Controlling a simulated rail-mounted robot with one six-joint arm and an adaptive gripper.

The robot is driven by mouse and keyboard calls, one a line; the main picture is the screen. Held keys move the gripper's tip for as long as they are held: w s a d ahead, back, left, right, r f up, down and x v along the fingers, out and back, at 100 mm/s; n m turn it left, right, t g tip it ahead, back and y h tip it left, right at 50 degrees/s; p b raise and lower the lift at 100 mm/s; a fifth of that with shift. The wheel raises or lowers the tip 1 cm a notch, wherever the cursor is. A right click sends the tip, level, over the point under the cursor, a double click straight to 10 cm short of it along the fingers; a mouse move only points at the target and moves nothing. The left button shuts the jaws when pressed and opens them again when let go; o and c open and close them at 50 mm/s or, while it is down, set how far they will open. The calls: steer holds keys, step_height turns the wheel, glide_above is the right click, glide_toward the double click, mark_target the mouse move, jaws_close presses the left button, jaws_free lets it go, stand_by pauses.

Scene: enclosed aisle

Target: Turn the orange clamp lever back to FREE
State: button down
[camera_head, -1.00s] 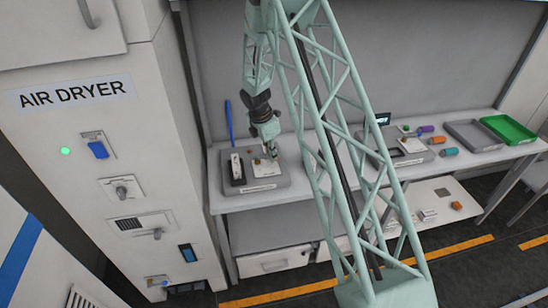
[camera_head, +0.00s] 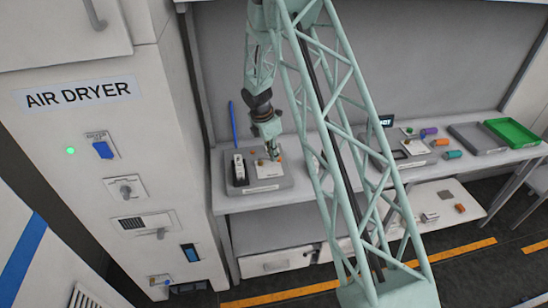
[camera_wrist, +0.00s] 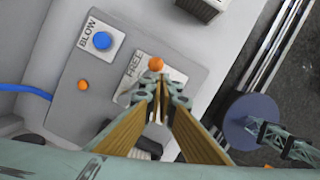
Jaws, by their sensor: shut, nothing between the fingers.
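The rest of the lever is hidden behind my fingers. The plate is on a grey fixture (camera_wrist: 75,110), which also shows on the bench in the head view (camera_head: 268,187). My gripper (camera_wrist: 160,84) is shut and empty, with its fingertips close beside the knob in the picture. I cannot tell whether they touch it. In the head view my gripper (camera_head: 275,154) is over the fixture's back right part.
A blue BLOW button (camera_wrist: 102,41) and a small orange button (camera_wrist: 83,85) are on the same fixture. A black-and-white block (camera_head: 239,169) stands at its left. The air dryer cabinet (camera_head: 100,200) rises left of the bench. Trays (camera_head: 478,137) lie farther right.

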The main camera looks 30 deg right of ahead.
steer(key=s+p+v, duration=0.1)
steer(key=p+v, duration=0.1)
steer(key=v, duration=0.6)
steer(key=shift+d+r, duration=0.25)
steer(key=shift+r, duration=0.2)
steer(key=shift+s+r, duration=0.1)
steer(key=shift+s, duration=0.05)
steer(key=s+a+r+m+t+b, duration=0.1)
steer(key=s+a+r+m+b, duration=0.45)
steer(key=s+r, duration=0.55)
steer(key=s+a+r+m+t+b, duration=0.1)
steer(key=s+a+r+m+b, duration=0.4)
steer(key=s+r, duration=0.6)
steer(key=s+a+m+b, duration=0.2)
steer(key=s+a+b, duration=0.1)
steer(key=s, duration=0.7)
steer(key=s+a+m+t+y+b, duration=0.1)
steer(key=s+a+m+b, duration=0.2)
steer(key=s, duration=0.7)
steer(key=s+a+m+y+b, duration=0.1)
steer(key=s+a+m+b, duration=0.2)
steer(key=s, duration=0.8)
steer(key=shift+a+f+t+b, duration=0.25)
steer(key=shift+a+t+b, duration=0.15)
steer(key=shift+a+b, duration=0.55)
